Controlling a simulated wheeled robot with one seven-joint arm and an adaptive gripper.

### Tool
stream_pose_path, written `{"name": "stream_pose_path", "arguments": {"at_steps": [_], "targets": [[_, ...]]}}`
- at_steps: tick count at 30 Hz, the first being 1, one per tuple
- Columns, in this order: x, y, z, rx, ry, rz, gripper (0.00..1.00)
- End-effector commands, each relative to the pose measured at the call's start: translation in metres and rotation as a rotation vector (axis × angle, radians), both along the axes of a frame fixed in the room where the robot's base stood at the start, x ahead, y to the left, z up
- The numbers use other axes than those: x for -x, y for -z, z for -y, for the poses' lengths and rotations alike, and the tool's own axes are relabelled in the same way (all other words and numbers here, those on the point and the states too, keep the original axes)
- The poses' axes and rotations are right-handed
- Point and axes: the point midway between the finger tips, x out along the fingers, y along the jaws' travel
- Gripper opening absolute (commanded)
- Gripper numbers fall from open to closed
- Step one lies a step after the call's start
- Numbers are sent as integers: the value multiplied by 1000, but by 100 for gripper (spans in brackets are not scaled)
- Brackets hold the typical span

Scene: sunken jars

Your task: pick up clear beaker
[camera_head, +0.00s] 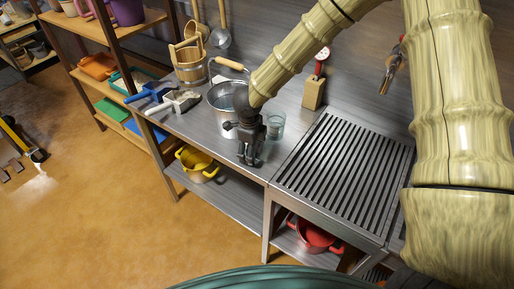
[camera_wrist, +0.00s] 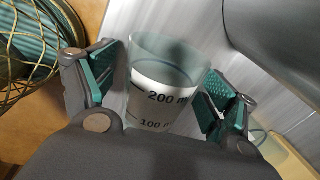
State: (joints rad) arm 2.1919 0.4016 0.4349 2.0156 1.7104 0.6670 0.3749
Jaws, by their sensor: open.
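The clear beaker (camera_head: 275,124) stands on the steel worktop, just right of my gripper in the head view. In the wrist view the beaker (camera_wrist: 160,88) stands between my two fingers, with black 200 and 100 marks on its side. My gripper (camera_head: 250,155) points down at the worktop. In the wrist view my gripper (camera_wrist: 165,95) is open, with a teal pad on each finger. The beaker's lower part is hidden by my gripper's body in the wrist view.
A metal bucket (camera_head: 222,122) stands close left of my gripper. A wooden block (camera_head: 314,93) with a red-topped tool stands behind right. A slatted drainboard (camera_head: 345,170) lies to the right. Scoops (camera_head: 178,101) and a wooden pail (camera_head: 191,68) stand farther left.

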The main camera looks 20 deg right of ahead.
Motion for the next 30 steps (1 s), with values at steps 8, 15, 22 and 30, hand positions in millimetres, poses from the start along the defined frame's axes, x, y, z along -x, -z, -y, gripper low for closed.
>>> {"name": "stream_pose_path", "arguments": {"at_steps": [8, 15, 22, 30], "targets": [[0, 3, 0, -1, -1, 1, 82], [0, 3, 0, -1, -1, 1, 38], [0, 3, 0, 0, -1, 0, 31], [-1, -7, 0, -1, 0, 2, 31]]}}
